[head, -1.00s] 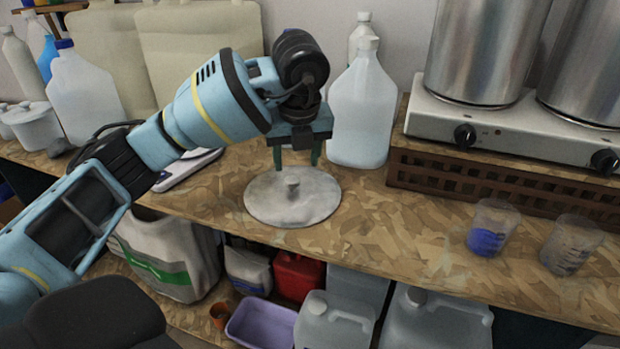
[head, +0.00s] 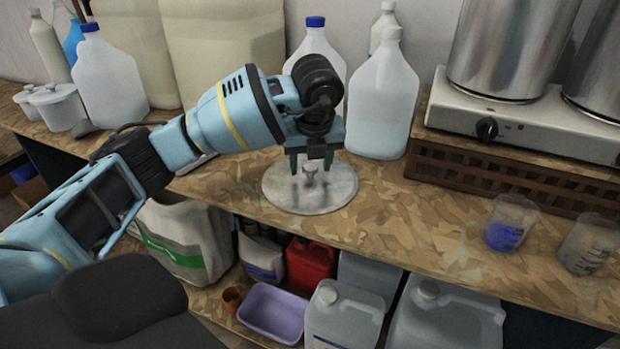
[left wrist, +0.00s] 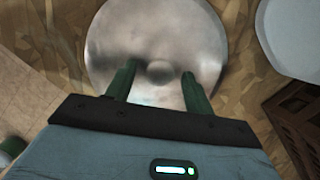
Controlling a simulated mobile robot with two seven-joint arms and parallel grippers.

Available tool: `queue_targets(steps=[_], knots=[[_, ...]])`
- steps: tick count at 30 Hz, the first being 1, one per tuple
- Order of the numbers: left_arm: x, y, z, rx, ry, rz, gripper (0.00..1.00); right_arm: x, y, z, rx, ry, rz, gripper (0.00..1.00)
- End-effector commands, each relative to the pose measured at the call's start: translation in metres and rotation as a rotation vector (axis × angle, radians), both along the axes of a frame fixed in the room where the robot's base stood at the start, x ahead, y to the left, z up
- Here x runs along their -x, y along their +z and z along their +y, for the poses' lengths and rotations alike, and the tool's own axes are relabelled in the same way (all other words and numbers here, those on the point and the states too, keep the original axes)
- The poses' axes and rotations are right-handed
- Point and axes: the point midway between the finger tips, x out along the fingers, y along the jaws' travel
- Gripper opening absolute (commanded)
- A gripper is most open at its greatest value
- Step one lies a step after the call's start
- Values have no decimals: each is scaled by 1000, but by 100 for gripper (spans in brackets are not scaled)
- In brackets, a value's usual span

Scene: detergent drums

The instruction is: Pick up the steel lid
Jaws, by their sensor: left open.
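The steel lid (head: 335,192) is a round grey disc with a small knob (head: 310,171) in its middle. It lies flat on the wooden bench. It also shows in the left wrist view (left wrist: 158,28), with the knob (left wrist: 160,72) at its centre. My left gripper (head: 311,168) points down over the lid. Its green fingers are open, one on each side of the knob in the left wrist view (left wrist: 160,82). No contact between the fingers and the knob shows. My right gripper is not in view.
Large white jugs (head: 380,105) stand behind the lid. A hot plate (head: 525,125) with steel pots sits on a brown crate (head: 490,180) at the right. Two measuring cups (head: 510,222) stand near the bench's front edge. The bench (head: 415,225) right of the lid is clear.

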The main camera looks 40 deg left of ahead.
Motion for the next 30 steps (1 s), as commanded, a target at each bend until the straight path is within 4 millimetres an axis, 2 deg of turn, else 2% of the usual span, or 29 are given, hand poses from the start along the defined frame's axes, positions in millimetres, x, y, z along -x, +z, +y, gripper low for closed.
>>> queue_targets(steps=[3, 11, 22, 23, 30], knots=[[-1, -9, 2, -1, 0, 1, 53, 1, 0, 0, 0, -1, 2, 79], [-2, -11, 2, 0, -1, 0, 52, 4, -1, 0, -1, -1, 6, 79], [-2, -10, 2, 0, -1, 0, 3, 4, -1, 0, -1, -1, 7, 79], [-2, -10, 2, 0, -1, -1, 1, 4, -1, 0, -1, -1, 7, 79], [-2, -9, 2, 0, -1, -1, 0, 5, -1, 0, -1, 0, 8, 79]])
